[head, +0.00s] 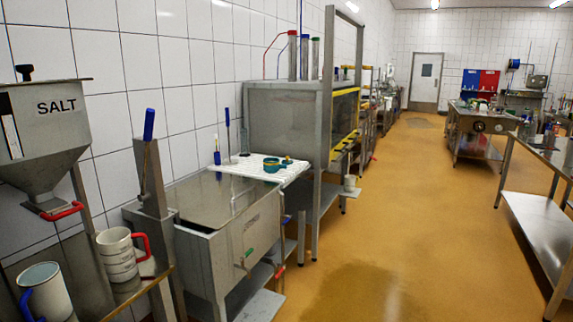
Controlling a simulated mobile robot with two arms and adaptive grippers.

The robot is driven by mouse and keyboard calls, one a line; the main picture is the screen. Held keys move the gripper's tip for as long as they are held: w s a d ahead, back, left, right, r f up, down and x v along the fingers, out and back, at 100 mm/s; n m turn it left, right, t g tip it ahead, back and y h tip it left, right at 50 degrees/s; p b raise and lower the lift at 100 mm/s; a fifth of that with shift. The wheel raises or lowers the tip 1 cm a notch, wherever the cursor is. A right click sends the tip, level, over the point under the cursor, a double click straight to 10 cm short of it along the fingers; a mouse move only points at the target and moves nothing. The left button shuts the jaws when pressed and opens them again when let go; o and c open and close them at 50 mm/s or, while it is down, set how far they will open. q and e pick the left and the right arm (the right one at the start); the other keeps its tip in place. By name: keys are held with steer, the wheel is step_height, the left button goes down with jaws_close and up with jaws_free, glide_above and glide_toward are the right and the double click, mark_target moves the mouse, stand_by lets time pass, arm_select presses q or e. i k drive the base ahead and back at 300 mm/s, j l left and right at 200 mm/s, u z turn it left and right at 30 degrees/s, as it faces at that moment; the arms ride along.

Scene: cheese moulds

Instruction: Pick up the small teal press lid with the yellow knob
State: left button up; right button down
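A small teal item (272,165) sits on the white perforated draining surface (245,166) behind the steel vat, in the middle left of the head view. A smaller piece with a dark rounded top lies just right of it. They are too small for me to tell which is a mould and which is a press lid. Neither of my grippers is in view.
A steel vat (215,235) and an upright post with a blue handle (149,125) stand at left. A salt hopper (45,120) and two jugs are nearer. A steel table (540,205) stands at right. The yellow-brown floor (410,225) between is open, with a wet patch.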

mark_target(288, 162)
steer(key=i+l+z, duration=0.25)
steer(key=i, duration=1.1)
steer(key=i+l+z, duration=0.2)
steer(key=i, duration=1.15)
